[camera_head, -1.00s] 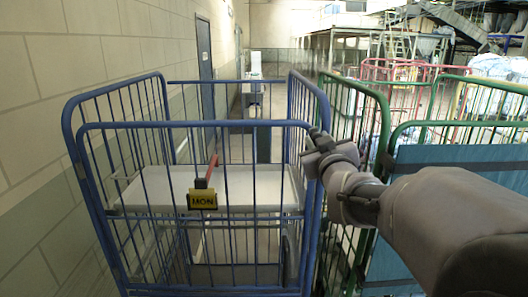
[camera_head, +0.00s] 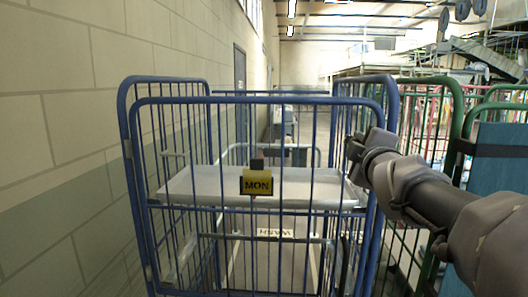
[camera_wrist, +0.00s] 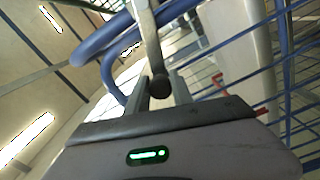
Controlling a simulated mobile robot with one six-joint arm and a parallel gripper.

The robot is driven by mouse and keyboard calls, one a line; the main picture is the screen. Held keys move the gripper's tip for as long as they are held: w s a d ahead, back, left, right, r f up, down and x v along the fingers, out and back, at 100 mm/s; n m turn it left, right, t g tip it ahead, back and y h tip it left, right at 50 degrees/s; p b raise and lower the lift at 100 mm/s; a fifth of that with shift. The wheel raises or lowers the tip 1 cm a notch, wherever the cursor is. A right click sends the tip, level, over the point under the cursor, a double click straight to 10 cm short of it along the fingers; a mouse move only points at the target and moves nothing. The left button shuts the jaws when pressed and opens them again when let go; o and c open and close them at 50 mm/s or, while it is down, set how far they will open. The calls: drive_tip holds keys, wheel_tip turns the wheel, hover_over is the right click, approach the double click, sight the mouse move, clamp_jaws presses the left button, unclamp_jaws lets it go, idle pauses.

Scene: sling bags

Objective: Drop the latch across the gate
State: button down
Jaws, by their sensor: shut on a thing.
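The blue cage trolley (camera_head: 262,101) stands ahead with its barred gate facing me; a yellow MON tag (camera_head: 257,184) hangs on the gate. My gripper (camera_head: 358,147) is at the gate's upper right corner, below the top rail. In the wrist view my gripper (camera_wrist: 160,92) is shut on the dark ball knob at the end of a pale metal latch bar (camera_wrist: 147,35). The bar runs away from the jaws beside a thick blue tube (camera_wrist: 98,45). In the head view the latch is hidden by the gripper, and its seating on the gate cannot be told.
A pale shelf (camera_head: 190,187) crosses inside the trolley, with a WASH label (camera_head: 274,233) below it. A block wall (camera_head: 55,120) runs close along the left. Green cages (camera_head: 462,110) stand at the right, near my arm.

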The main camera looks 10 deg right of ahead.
drive_tip(key=shift+a+f+n+b, duration=0.2)
drive_tip(key=shift+f+n+b, duration=1.5)
drive_tip(key=shift+b, duration=0.5)
drive_tip(key=c, duration=1.1)
unclamp_jaws()
drive_tip(key=p+v, duration=0.6)
drive_tip(key=v, duration=1.1)
drive_tip(key=shift+s+r, duration=0.15)
drive_tip(key=shift+s, duration=0.05)
